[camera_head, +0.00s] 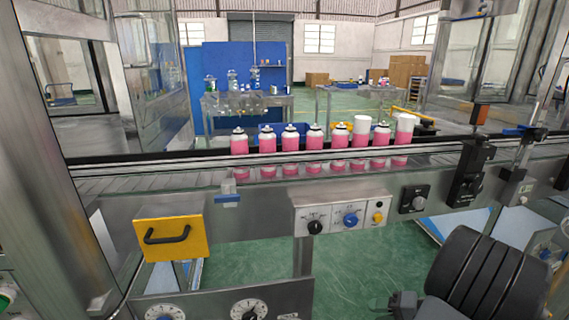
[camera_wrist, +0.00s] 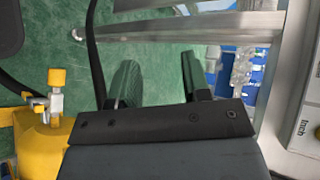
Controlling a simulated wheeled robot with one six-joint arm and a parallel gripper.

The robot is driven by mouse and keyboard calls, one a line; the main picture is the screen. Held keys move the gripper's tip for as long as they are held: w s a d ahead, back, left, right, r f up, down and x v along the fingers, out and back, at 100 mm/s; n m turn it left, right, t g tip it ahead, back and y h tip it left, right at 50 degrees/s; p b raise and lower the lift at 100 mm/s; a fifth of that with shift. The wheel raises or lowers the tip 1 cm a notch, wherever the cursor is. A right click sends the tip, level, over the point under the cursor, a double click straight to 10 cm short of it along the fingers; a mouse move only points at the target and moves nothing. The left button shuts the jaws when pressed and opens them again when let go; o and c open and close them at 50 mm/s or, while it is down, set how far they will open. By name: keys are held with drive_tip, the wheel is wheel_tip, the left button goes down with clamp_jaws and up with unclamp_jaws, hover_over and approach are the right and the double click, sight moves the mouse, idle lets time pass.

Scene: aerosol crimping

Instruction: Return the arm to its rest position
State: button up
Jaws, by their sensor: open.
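In the wrist view my gripper (camera_wrist: 158,78) is open. Its two dark fingers stand apart, with only green floor and part of a grey metal frame between and beyond them. Nothing is held. In the head view a dark ribbed part of my arm (camera_head: 478,278) shows at the lower right, low in front of the machine and apart from the cans. The gripper's fingers cannot be made out clearly there. A row of pink and white aerosol cans (camera_head: 290,140) stands upright on the conveyor (camera_head: 110,172).
A control panel (camera_head: 343,218) with knobs and a yellow box with a black handle (camera_head: 170,238) are on the machine front. A black clamp-like fixture (camera_head: 470,170) stands at the right. In the wrist view a yellow fitting (camera_wrist: 45,125) is at left and a white panel (camera_wrist: 303,110) at right.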

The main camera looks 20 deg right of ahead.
drive_tip(key=w+a+r+n+g+h+p, duration=0.1)
drive_tip(key=a+r+n+g+h+p, duration=0.1)
drive_tip(key=a+r+n+p, duration=0.2)
drive_tip(key=w+a+r+n+g+h+p, duration=0.1)
drive_tip(key=a+r+n+h+p, duration=0.2)
drive_tip(key=a+r+p, duration=0.8)
drive_tip(key=w+a+r+n+g+h+p, duration=0.1)
drive_tip(key=a+r+p, duration=0.6)
drive_tip(key=r, duration=1.4)
drive_tip(key=n+g+h, duration=0.1)
drive_tip(key=n+h, duration=0.1)
drive_tip(key=n, duration=0.1)
drive_tip(key=shift+w+a+n+g+p, duration=0.3)
drive_tip(key=shift+w+a+p, duration=0.1)
